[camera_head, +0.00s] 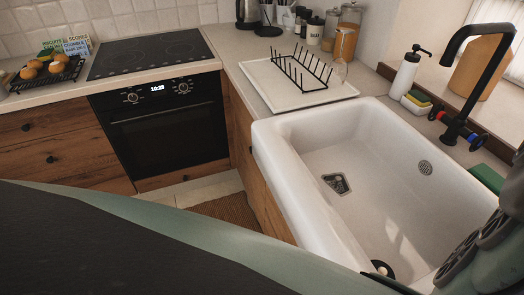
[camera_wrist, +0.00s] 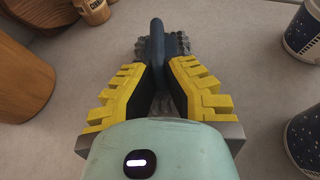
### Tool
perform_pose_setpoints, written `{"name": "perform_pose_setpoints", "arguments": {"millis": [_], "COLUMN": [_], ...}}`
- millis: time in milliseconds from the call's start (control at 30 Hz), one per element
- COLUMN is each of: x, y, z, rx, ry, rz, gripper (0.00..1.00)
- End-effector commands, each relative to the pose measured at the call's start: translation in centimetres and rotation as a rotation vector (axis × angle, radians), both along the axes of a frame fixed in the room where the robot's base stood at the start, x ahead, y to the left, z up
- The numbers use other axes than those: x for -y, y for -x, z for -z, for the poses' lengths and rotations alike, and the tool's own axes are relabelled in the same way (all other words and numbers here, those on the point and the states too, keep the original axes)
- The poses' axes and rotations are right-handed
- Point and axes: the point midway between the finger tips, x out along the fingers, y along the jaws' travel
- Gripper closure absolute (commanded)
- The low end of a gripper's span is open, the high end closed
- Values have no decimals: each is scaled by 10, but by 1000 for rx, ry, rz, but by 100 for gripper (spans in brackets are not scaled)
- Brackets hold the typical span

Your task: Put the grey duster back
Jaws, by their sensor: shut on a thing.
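The grey duster (camera_wrist: 157,42) is in the wrist view, with a dark blue-grey handle and fluffy grey edges showing at both sides beyond the fingertips. My gripper (camera_wrist: 158,68) has its yellow ridged fingers closed on the handle from both sides. Part of the duster is hidden under the gripper body. A light flat surface lies below it; I cannot tell whether the duster touches it. Neither the duster nor the gripper fingers can be made out in the head view.
In the wrist view, a wooden container (camera_wrist: 22,75) and a small labelled jar (camera_wrist: 93,10) stand left; dark patterned cups (camera_wrist: 303,35) stand right. The head view shows a white sink (camera_head: 270,150), a dish rack (camera_head: 300,75), a soap bottle (camera_head: 404,75) and a hob (camera_head: 150,52).

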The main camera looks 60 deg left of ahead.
Motion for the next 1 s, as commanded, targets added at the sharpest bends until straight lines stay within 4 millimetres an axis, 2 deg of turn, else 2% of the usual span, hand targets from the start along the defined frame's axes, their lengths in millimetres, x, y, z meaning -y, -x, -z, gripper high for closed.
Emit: {"name": "perform_pose_setpoints", "arguments": {"millis": [200, 233, 433, 767, 1000], "x": [-1, -1, -1, 0, -22], "y": [-1, -1, -1, 0, 3], "z": [3, 3, 3, -1, -8], "rx": [-1, 0, 0, 0, 0], "ry": [0, 0, -1, -1, 1], "rz": [-4, -3, -3, 0, -5], "gripper": [100, 86, 66, 66, 66]}}
